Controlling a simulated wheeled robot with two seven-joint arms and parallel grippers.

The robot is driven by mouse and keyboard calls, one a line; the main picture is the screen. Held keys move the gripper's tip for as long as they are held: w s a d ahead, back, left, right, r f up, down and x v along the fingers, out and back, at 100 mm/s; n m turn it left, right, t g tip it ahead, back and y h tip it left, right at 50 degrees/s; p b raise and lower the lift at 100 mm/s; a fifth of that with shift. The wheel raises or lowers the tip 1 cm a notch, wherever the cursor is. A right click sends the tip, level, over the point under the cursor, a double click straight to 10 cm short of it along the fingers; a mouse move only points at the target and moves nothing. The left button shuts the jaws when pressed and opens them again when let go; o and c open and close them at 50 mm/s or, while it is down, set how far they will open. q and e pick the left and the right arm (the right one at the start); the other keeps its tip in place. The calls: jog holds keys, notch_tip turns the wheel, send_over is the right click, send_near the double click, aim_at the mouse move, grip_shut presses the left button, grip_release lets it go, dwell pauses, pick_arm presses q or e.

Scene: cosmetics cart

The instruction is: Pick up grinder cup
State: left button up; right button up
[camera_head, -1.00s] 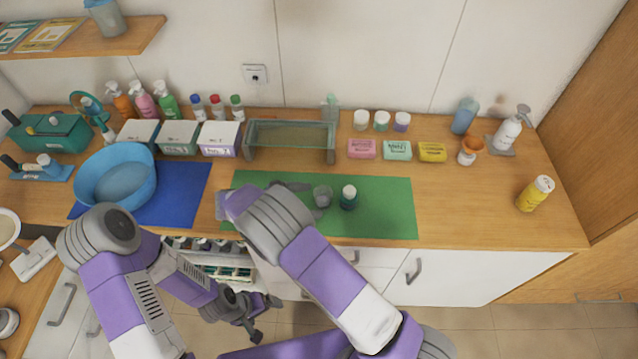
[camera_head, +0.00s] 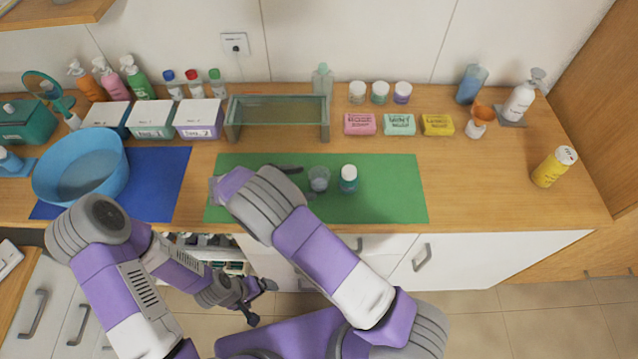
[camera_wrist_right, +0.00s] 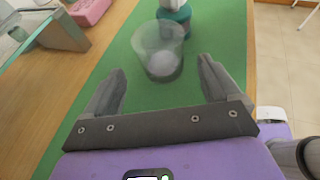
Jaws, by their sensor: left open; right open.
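The clear grinder cup (camera_head: 319,179) stands upright on the green mat (camera_head: 390,205), with something pale inside. In the right wrist view the cup (camera_wrist_right: 158,48) is just ahead of the fingertips, roughly centred between them. My right gripper (camera_wrist_right: 161,70) is open and empty, low over the mat. In the head view my right gripper (camera_head: 298,180) is left of the cup, partly hidden by its own arm. My left gripper (camera_head: 262,302) is open and empty, below the counter's front edge.
A teal jar with a white lid (camera_head: 349,178) stands close behind the cup as seen from the right wrist. A glass-topped stand (camera_head: 278,112) is at the back. A blue basin (camera_head: 82,170) sits on the left. The mat's right part is clear.

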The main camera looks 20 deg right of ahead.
jog(key=x, duration=0.6)
jog(key=shift+s+d, duration=0.1)
jog(key=shift+d, duration=0.2)
jog(key=c, duration=1.2)
